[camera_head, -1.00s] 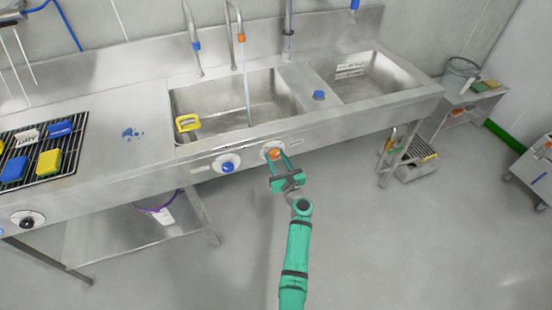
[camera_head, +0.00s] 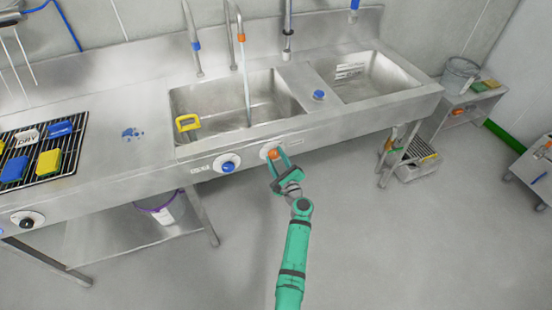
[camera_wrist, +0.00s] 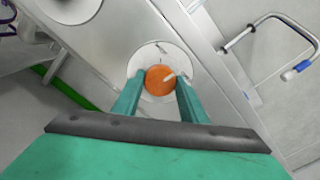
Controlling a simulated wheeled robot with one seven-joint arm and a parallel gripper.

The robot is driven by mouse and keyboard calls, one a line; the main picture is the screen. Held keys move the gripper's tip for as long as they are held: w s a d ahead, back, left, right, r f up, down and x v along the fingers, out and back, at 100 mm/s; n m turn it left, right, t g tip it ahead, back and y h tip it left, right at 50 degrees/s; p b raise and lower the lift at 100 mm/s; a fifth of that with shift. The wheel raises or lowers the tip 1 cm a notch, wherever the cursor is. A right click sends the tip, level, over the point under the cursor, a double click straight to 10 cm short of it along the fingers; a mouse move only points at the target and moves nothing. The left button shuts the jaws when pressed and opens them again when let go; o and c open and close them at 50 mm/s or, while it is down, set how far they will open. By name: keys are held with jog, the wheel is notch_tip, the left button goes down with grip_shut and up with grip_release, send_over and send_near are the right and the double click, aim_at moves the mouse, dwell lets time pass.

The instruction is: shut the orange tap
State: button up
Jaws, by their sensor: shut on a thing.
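The orange tap (camera_head: 273,154) is a round knob on a white disc on the sink's front panel. In the wrist view the orange knob (camera_wrist: 160,79) shows between my two green fingers, with a pale mark on its right side. My gripper (camera_head: 279,160) is shut on the knob; in the wrist view its fingertips (camera_wrist: 161,84) press on both sides. The orange-banded spout (camera_head: 240,38) stands behind the left basin. A stream of water (camera_head: 247,85) runs from it into the basin.
A blue knob (camera_head: 228,166) sits left of the orange one, and a black knob (camera_head: 27,219) is far left. A small side table (camera_head: 462,100) stands at right. The floor in front is clear.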

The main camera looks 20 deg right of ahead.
jog(key=n, duration=0.5)
jog(key=shift+w+r, duration=0.1)
jog(key=shift+n, duration=2.5)
jog(key=o, duration=1.1)
jog(key=shift+c, duration=0.2)
jog(key=shift+s, duration=0.4)
jog(key=s, duration=1)
jog(key=shift+d, duration=0.2)
